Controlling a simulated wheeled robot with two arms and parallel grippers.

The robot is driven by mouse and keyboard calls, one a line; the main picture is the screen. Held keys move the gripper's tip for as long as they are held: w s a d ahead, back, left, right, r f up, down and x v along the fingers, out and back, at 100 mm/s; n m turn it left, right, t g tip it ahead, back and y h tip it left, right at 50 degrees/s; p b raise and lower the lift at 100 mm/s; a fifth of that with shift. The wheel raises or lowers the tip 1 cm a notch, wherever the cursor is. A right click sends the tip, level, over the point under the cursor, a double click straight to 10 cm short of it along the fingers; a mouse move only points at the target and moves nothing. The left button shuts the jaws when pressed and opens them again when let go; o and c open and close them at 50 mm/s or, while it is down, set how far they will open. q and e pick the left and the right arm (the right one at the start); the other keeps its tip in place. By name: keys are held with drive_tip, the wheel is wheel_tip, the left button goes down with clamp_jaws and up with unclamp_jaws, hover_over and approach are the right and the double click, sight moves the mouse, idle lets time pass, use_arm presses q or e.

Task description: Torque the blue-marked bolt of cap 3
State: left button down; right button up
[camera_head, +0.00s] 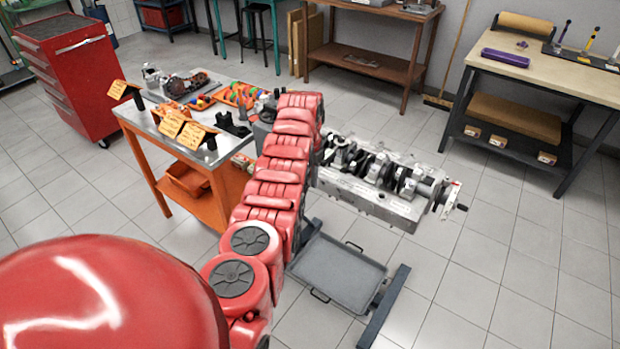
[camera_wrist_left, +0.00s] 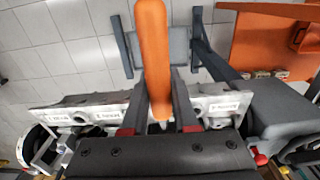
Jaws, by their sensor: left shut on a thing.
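The grey engine block (camera_head: 375,201) sits on its stand right of my left arm in the head view, with the crankshaft and several bearing caps (camera_head: 375,167) on top. I cannot make out cap 3 or a blue-marked bolt. In the left wrist view, my left gripper (camera_wrist_left: 161,88) is shut on an orange handle (camera_wrist_left: 152,40), which stands up between its fingers. The tool's lower end is hidden behind the gripper. The block's side (camera_wrist_left: 100,112) shows behind the fingers. In the head view, my own arm hides the left gripper. My right gripper is not in view.
An orange workbench (camera_head: 152,125) with parts and yellow cards stands left of my arm. A grey drip tray (camera_head: 340,272) lies below the block, beside a dark stand leg (camera_head: 385,308). A wooden-topped table (camera_head: 570,82) stands at right. Floor right of the block is clear.

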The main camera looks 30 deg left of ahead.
use_arm(q)
drive_tip(key=shift+a+m+b, duration=0.4)
drive_tip(key=shift+a+b, duration=0.2)
drive_tip(key=shift+b, duration=0.7)
idle(0.9)
idle(0.5)
drive_tip(key=shift+b, duration=0.65)
drive_tip(key=shift+w+d+r+n+p, duration=0.15)
drive_tip(key=shift+d+n+p, duration=0.15)
drive_tip(key=shift+d+p, duration=0.35)
drive_tip(key=shift+d+p, duration=0.2)
drive_tip(key=shift+p, duration=0.15)
drive_tip(key=shift+d+n, duration=0.65)
drive_tip(key=shift+n, duration=0.05)
drive_tip(key=shift+f, duration=0.2)
idle(0.7)
drive_tip(key=shift+r, duration=0.3)
idle(1.0)
